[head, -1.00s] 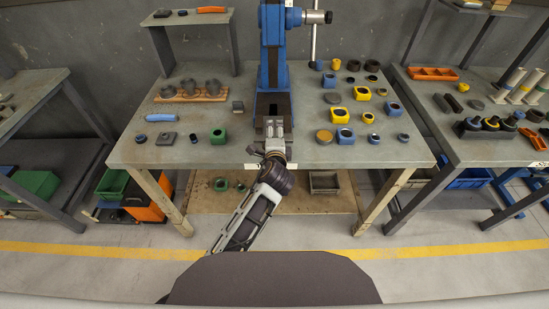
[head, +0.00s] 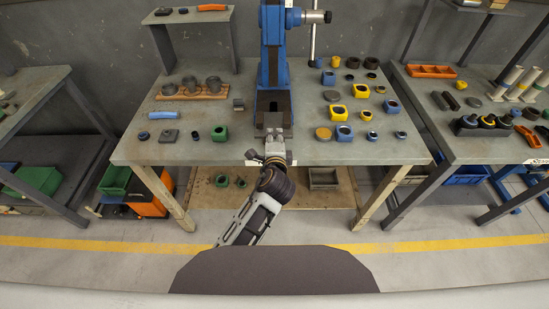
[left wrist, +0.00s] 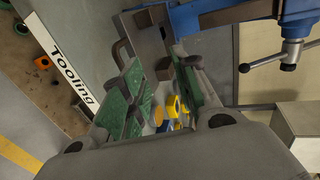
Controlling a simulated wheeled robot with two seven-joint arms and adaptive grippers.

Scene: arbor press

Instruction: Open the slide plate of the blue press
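The blue press (head: 273,45) stands at the back middle of the table, with a dark base reaching toward me. A grey plate (head: 273,119), seemingly its slide plate, lies at the front of that base. My left gripper (head: 273,137) is at the table's front edge, just in front of the plate; I cannot tell whether they touch. In the left wrist view, its green-padded fingers (left wrist: 160,92) stand apart, with loose parts visible through the gap. The press's blue body (left wrist: 225,14) and a dark curved piece (left wrist: 122,52) show beyond the fingers. My right gripper is not in view.
The table (head: 220,152) holds grey cylinders on a wooden board (head: 192,91) and a green block (head: 219,133) at left. Several blue and yellow blocks (head: 334,91) stand at right. A "Tooling" label (left wrist: 72,77) marks the table edge. Side benches flank the table.

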